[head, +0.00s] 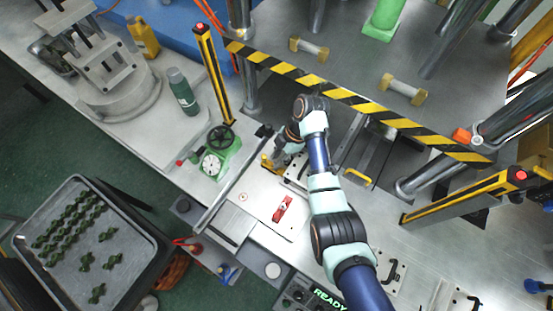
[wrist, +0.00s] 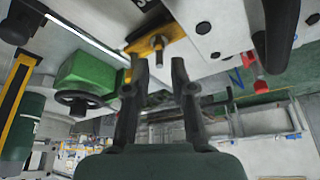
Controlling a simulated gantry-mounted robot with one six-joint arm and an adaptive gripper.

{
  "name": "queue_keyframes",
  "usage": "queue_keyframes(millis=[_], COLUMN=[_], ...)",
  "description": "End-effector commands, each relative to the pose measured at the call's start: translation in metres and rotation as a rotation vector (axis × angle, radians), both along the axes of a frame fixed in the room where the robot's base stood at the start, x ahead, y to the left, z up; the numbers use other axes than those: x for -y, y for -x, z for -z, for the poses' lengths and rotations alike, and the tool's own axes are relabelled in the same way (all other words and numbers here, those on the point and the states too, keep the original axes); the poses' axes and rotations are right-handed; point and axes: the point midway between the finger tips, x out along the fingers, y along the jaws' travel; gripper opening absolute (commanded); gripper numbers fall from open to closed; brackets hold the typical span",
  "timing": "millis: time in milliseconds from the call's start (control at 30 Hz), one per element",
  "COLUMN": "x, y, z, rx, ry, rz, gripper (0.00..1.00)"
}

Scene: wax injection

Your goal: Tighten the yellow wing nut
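The yellow wing nut (wrist: 146,42) is at the top centre of the wrist view, with a grey threaded stud through its middle. It sits at the edge of a pale metal plate. In the head view it is a small yellow shape (head: 267,162), partly hidden by my gripper (head: 278,156). In the wrist view my gripper (wrist: 160,62) is open, with a clear gap between its two dark fingers. The fingertips point at the wing nut and stud and appear very close to them. I cannot tell whether they touch.
A green gauge stand with a black handwheel (head: 221,137) stands left of my gripper, also in the wrist view (wrist: 90,75). A red wing-shaped part (head: 283,208) lies on the plate. A yellow-black striped bar (head: 340,95) crosses behind my arm. A yellow handle (head: 358,178) is to the right.

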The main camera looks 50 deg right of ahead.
Motion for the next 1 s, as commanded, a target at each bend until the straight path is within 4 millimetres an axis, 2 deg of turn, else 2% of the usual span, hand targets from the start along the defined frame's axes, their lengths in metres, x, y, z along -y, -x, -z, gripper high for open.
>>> queue_keyframes(millis=[100, 200, 467, 500, 633, 1000], x=[-0.007, -0.010, -0.011, -0.011, -0.011, -0.012], y=[-0.003, -0.005, -0.005, -0.005, -0.005, -0.005], z=[0.019, 0.027, 0.030, 0.030, 0.030, 0.028], rx=[-0.001, 0.000, 0.000, 0.000, 0.000, 0.000], ry=[0.000, 0.001, 0.002, 0.002, 0.002, 0.001], rz=[0.000, 0.000, 0.000, 0.000, 0.000, 0.022], gripper=[0.24, 0.24, 0.24, 0.23, 0.01, 0.00])
